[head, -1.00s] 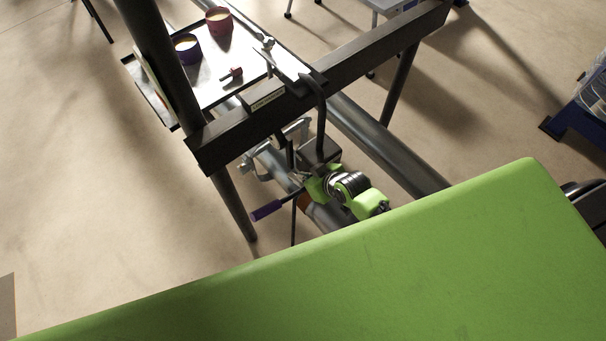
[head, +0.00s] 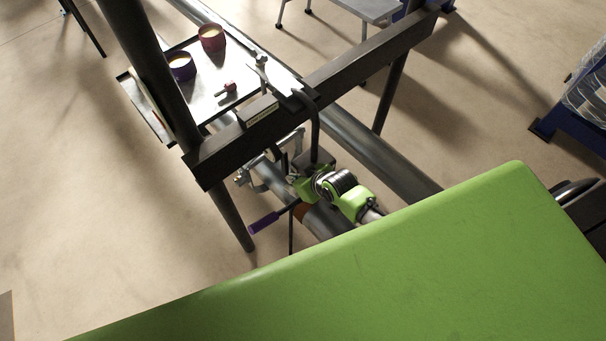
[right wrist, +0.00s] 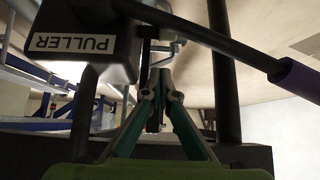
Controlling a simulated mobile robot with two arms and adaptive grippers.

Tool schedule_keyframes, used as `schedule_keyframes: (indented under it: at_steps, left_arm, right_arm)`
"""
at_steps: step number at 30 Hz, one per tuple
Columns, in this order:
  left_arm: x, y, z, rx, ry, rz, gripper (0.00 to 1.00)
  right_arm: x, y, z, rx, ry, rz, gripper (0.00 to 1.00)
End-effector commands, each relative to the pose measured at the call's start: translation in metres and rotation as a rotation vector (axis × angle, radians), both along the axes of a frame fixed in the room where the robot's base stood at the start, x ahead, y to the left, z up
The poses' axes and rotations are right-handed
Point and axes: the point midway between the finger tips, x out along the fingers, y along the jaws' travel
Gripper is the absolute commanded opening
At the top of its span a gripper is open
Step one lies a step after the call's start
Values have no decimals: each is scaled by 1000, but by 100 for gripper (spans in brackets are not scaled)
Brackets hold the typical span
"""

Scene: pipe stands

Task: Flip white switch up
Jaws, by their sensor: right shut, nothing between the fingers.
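I cannot make out a white switch in either view. My right gripper (head: 304,184) is at the dark pipe-stand fixture in the head view. In the right wrist view its two teal-sided fingers (right wrist: 158,80) meet at the tips, shut and empty. They point past a dark box labelled PULLER (right wrist: 85,42). A pale metal bracket or hook shows just beyond the tips; contact cannot be told. A dark rod with a purple handle (head: 264,222) sticks out beside the gripper; the handle also shows in the right wrist view (right wrist: 295,78). My left gripper is not in view.
A dark crossbeam (head: 350,80) on dark posts stands behind the gripper. A thick grey pipe (head: 385,155) runs beneath it. A tray (head: 205,105) holds a purple cup (head: 181,70), a red cup (head: 212,40) and a small red-ended part (head: 229,88). Open floor lies at left.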

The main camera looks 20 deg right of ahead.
Motion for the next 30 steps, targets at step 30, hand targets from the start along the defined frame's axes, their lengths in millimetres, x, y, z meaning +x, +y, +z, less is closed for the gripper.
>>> schedule_keyframes:
  at_steps: [30]
  left_arm:
    - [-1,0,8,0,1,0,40]
  right_arm:
    - [-60,-23,86,-1,2,-1,0]
